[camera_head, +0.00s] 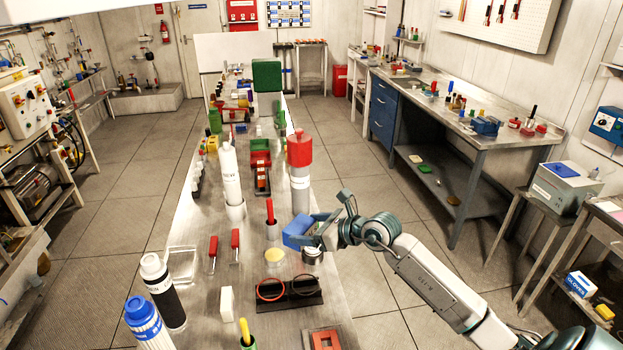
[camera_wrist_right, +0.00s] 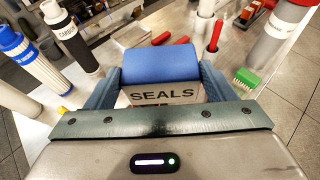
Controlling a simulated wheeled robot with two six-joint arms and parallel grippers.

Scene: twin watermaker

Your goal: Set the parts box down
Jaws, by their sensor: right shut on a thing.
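The parts box (camera_head: 298,231) is a small blue box at the right edge of the long central table (camera_head: 200,285). In the right wrist view the box (camera_wrist_right: 160,62) shows a rounded blue front and a pale face marked SEALS. My right gripper (camera_head: 318,234) is shut on the box, with one finger on each side of it. My left gripper is not in view.
Bottles (camera_head: 163,290) stand front left.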

